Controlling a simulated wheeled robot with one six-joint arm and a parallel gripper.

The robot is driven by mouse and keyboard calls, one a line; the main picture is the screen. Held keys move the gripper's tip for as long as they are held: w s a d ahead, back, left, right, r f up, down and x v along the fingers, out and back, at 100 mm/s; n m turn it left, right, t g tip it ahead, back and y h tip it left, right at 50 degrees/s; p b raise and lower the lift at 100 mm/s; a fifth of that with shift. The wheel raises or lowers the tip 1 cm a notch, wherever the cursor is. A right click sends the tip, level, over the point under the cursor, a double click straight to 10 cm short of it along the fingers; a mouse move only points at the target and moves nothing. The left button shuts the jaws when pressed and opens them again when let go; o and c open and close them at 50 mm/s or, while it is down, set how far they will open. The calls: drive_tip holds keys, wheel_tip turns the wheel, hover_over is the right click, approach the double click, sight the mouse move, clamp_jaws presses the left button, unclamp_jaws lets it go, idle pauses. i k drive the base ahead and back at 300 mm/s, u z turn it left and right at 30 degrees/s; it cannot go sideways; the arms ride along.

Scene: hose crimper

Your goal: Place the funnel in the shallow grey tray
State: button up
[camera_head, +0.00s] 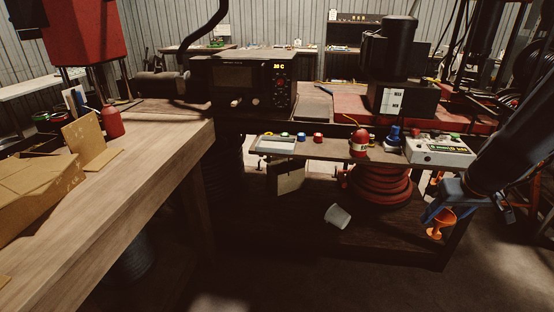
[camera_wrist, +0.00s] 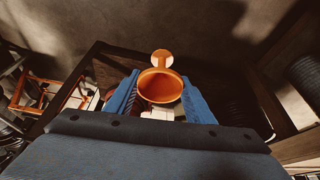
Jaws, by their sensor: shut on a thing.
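The orange funnel (camera_head: 441,222) is between the blue fingers of my gripper (camera_head: 434,208), at the lower right of the head view. In the wrist view the funnel (camera_wrist: 160,86) sits between the two fingers of my gripper (camera_wrist: 160,97), its wide round mouth facing the camera. The gripper is shut on it. What looks like the shallow grey tray (camera_head: 277,144) lies at the left end of a narrow shelf in the head view. The funnel is well to the right of the tray and lower, apart from it.
A coiled red hose (camera_head: 378,185) and a white cup (camera_head: 338,216) are below. A wooden bench (camera_head: 130,178) stands at left.

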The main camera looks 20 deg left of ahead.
sight(276, 144)
drive_tip(key=z, duration=0.05)
drive_tip(key=k, duration=0.5)
drive_tip(key=u, duration=0.85)
drive_tip(key=i, duration=1)
drive_tip(key=u, duration=0.4)
